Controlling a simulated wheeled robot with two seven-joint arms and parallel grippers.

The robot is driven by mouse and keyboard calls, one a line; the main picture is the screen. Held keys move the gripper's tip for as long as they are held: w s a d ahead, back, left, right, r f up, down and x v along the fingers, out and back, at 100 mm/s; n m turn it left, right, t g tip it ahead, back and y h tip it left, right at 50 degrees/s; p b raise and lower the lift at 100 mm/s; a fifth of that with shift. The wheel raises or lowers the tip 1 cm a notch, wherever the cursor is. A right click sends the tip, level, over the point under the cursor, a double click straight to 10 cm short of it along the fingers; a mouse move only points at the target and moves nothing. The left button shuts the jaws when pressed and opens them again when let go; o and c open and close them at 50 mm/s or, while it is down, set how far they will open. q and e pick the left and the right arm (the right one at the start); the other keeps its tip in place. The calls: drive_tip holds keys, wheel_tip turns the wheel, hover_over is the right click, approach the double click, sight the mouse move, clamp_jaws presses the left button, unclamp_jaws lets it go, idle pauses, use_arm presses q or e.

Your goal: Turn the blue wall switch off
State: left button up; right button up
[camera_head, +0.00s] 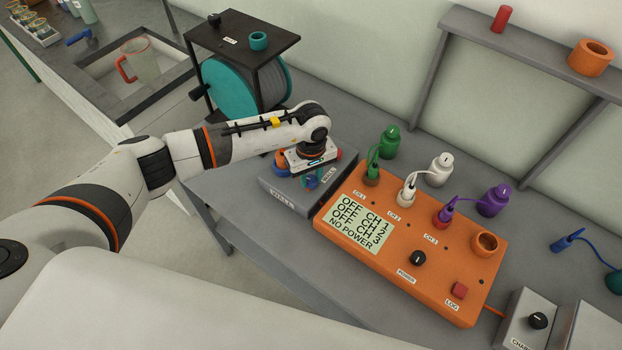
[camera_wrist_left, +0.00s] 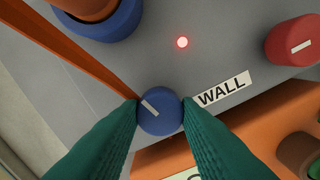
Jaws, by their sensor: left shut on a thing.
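The blue wall switch (camera_wrist_left: 160,112) is a round knob with a white pointer line, on the grey box (camera_head: 275,190) beside a WALL label (camera_wrist_left: 222,90). In the wrist view its line slants to the upper left. My left gripper (camera_wrist_left: 160,108) is shut on this knob, with a green fingertip touching each side. In the head view the left gripper (camera_head: 311,178) reaches down onto the box from above and hides much of it. A small red lamp (camera_wrist_left: 182,42) glows on the same face. My right gripper is not in view.
A red knob (camera_wrist_left: 292,41) sits on the same box. An orange panel (camera_head: 405,255) with bottles, plugs and a NO POWER display stands close at the right. A teal reel (camera_head: 230,85) stands behind at the left. A grey rack (camera_head: 530,65) stands along the wall.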

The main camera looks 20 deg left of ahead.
use_arm(q)
drive_tip(key=n+b, duration=0.3)
drive_tip(key=n, duration=0.1)
drive_tip(key=shift+f+n+b, duration=0.2)
drive_tip(key=shift+n+b, duration=0.1)
drive_tip(key=shift+b, duration=0.05)
drive_tip(key=n+b, duration=0.2)
drive_tip(key=n, duration=0.1)
drive_tip(key=shift+n+b, duration=0.35)
drive_tip(key=shift+n, duration=0.05)
drive_tip(key=n+b, duration=0.2)
drive_tip(key=n, duration=0.1)
drive_tip(key=shift+r, duration=0.1)
drive_tip(key=shift+r+n+b, duration=0.1)
drive_tip(key=shift+n+b, duration=0.7)
drive_tip(key=shift+n, duration=0.7)
drive_tip(key=o, duration=1)
drive_tip(key=shift+r, duration=0.1)
